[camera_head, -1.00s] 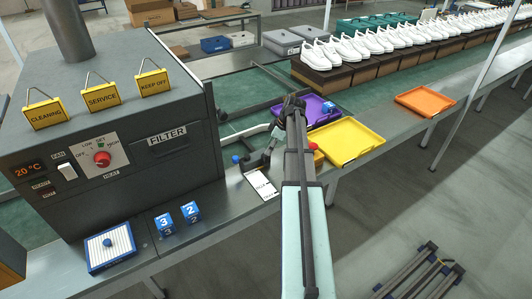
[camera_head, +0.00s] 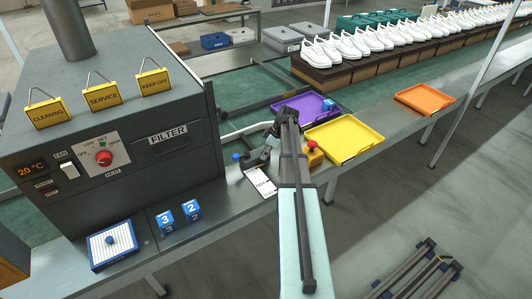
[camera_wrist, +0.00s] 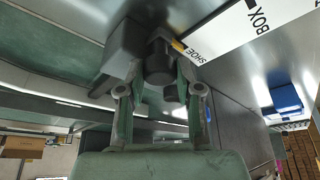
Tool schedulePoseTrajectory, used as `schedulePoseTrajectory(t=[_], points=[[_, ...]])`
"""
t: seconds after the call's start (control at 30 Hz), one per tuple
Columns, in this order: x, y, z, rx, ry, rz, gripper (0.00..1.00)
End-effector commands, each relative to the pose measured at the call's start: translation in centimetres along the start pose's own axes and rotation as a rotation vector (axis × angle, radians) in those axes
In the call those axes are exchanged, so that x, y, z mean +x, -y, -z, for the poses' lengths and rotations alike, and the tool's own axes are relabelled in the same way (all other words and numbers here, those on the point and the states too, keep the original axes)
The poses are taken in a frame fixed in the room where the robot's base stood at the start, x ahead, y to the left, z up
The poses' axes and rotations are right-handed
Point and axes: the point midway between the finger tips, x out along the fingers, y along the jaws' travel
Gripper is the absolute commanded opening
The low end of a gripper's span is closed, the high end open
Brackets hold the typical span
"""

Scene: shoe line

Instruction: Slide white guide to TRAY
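A white bar (camera_head: 246,129), which looks like the white guide, runs slantwise over the green belt between the filter machine and the purple tray. Its right end passes behind my arm. My gripper (camera_head: 260,158) is low beside the machine, left of my forearm and just above a white card (camera_head: 262,182). In the wrist view my gripper (camera_wrist: 160,78) has its fingers around or beside a dark rounded piece; I cannot tell whether they touch it. The card (camera_wrist: 255,40) reads "SHOE BOX" there. No TRAY label is readable.
A purple tray (camera_head: 290,105), yellow tray (camera_head: 368,133) and orange tray (camera_head: 425,91) lie to the right. A red button (camera_head: 311,146) on a yellow box stands beside my arm. The machine (camera_head: 180,160) bounds the left. Blue number blocks (camera_head: 192,210) sit in front.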

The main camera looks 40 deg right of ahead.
Motion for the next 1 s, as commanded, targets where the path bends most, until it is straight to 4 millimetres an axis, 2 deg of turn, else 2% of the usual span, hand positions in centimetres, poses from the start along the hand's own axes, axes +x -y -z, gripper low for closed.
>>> schedulePoseTrajectory(t=[0.27, 0.7, 1.0], points=[[-0.1, 1.0, -0.9, 0.000, 0.001, 0.001, 0.00], [-2.6, 8.1, -7.3, 0.003, 0.001, 0.001, 0.00], [-3.9, 10.8, -9.9, 0.000, 0.001, 0.003, 0.00]])
